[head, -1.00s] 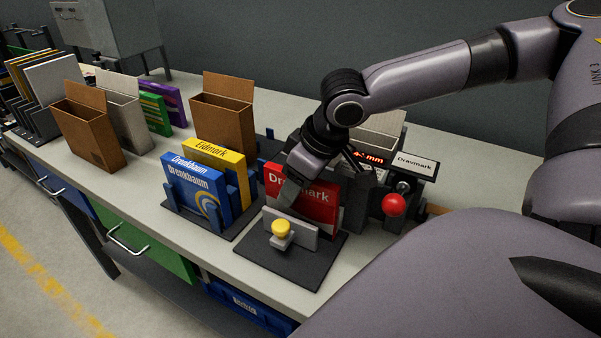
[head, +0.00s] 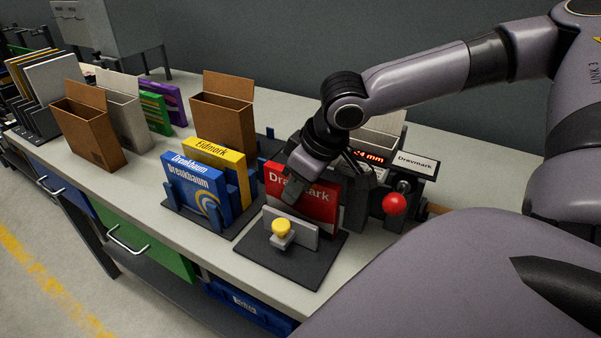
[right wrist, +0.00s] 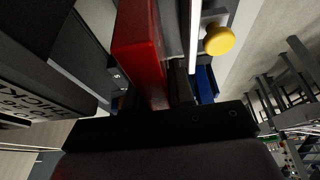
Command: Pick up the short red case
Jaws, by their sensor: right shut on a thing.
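The red case (head: 319,211), with white lettering on its face, stands upright in a dark fixture on the bench in the head view. My right gripper (head: 294,192) comes down over its top edge from above and is shut on it. A finger covers part of the lettering. In the right wrist view the red case (right wrist: 140,50) runs into the jaws, and its lower part is out of sight. My left gripper is not in view.
The fixture has a grey plate with a yellow knob (head: 281,227) in front. A gauge with a red display (head: 369,156) and a red ball (head: 393,204) stand right. Blue (head: 188,187) and yellow (head: 228,158) cases stand left. A brown open box (head: 222,116) is behind.

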